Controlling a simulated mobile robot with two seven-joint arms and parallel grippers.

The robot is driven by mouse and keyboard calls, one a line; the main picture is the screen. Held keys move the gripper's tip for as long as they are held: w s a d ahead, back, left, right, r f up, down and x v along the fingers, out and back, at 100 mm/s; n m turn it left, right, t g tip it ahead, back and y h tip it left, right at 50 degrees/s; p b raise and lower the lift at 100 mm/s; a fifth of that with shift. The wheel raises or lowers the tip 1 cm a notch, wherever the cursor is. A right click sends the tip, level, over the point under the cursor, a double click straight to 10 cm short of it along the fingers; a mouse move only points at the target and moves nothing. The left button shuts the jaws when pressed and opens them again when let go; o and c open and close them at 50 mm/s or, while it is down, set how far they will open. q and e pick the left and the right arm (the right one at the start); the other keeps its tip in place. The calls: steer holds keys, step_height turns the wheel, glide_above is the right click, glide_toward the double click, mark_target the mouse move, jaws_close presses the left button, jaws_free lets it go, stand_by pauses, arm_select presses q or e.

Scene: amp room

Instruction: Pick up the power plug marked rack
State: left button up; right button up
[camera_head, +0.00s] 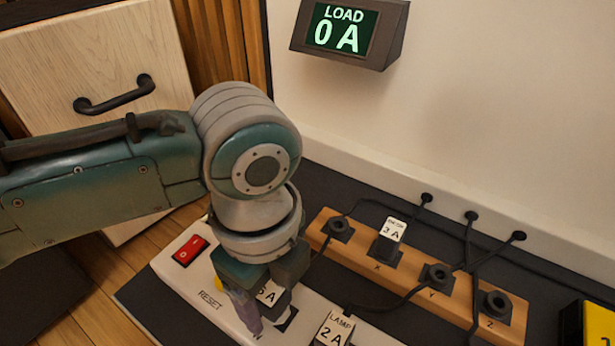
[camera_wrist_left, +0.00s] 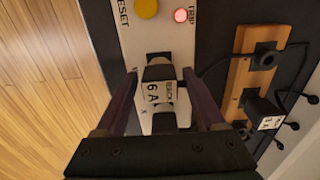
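The rack plug (camera_wrist_left: 155,92) has a white label reading "RACK 6 A" and sits in the white power strip (camera_head: 210,303). In the head view its label (camera_head: 269,293) is partly hidden by my left gripper (camera_head: 264,308). In the left wrist view, my left gripper (camera_wrist_left: 160,74) is open, with one finger on each side of the plug. Small gaps seem to show between the fingers and the plug. My right gripper is in neither view.
A plug labelled "LAMP 2 A" (camera_head: 334,329) stands close by. Behind, a wooden block (camera_head: 407,276) holds another plug (camera_head: 391,236) at X, with cords around it. The strip has a red switch (camera_head: 190,250) and a lit trip lamp (camera_wrist_left: 181,15). The display (camera_head: 345,32) reads "LOAD 0 A".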

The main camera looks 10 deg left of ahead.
arm_select(q)
jaws_close()
stand_by(0.3)
